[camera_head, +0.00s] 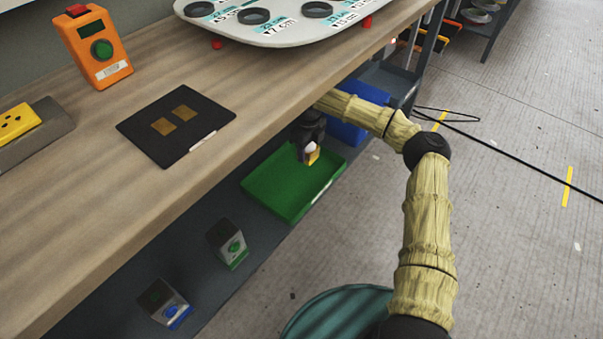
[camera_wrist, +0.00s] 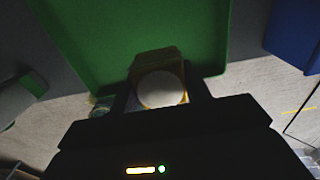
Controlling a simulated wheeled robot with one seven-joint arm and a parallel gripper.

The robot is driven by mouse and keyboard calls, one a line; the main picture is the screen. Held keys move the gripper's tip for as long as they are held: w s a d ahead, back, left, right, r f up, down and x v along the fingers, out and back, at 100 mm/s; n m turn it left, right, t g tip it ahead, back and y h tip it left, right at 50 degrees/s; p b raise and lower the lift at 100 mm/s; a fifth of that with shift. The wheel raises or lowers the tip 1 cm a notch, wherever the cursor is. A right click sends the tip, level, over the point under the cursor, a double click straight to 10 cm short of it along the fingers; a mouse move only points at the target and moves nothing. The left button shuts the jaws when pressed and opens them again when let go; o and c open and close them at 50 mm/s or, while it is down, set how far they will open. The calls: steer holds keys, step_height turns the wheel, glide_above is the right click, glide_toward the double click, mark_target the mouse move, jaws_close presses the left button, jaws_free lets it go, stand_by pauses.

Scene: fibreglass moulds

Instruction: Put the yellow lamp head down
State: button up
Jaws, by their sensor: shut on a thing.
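The yellow lamp head (camera_head: 314,157) is a small block with a pale round face. My gripper (camera_head: 309,150) is shut on it, low beside the workbench edge. In the wrist view the lamp head (camera_wrist: 160,88) sits between the two dark fingers, its pale face towards the camera. A green tray (camera_head: 265,196) lies on the lower shelf under the lamp head, and it also fills the upper middle of the wrist view (camera_wrist: 100,35). I cannot tell whether the lamp head touches the tray. The visible part of the tray looks empty.
A blue bin (camera_head: 350,128) stands just beyond the tray. Two small boxes (camera_head: 228,243) with coloured bases stand on the shelf nearer. The wooden worktop (camera_head: 110,215) overhangs the shelf and carries a black mat (camera_head: 150,108), an orange device (camera_head: 92,47) and a white board (camera_head: 285,30).

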mark_target(307, 160)
step_height(307, 160, down, 4)
steer(key=b, duration=0.3)
steer(key=shift+f, duration=0.2)
steer(key=shift+w+f+b, duration=0.1)
steer(key=shift+f+b, duration=0.2)
steer(key=shift+b, duration=0.05)
steer(key=shift+d+f, duration=0.1)
steer(key=f+b, duration=0.2)
steer(key=f, duration=0.1)
steer(key=shift+a+b, duration=0.2)
steer(key=shift+b, duration=0.1)
steer(key=shift+f, duration=0.25)
steer(key=shift+d+f, duration=0.1)
steer(key=shift+f, duration=0.2)
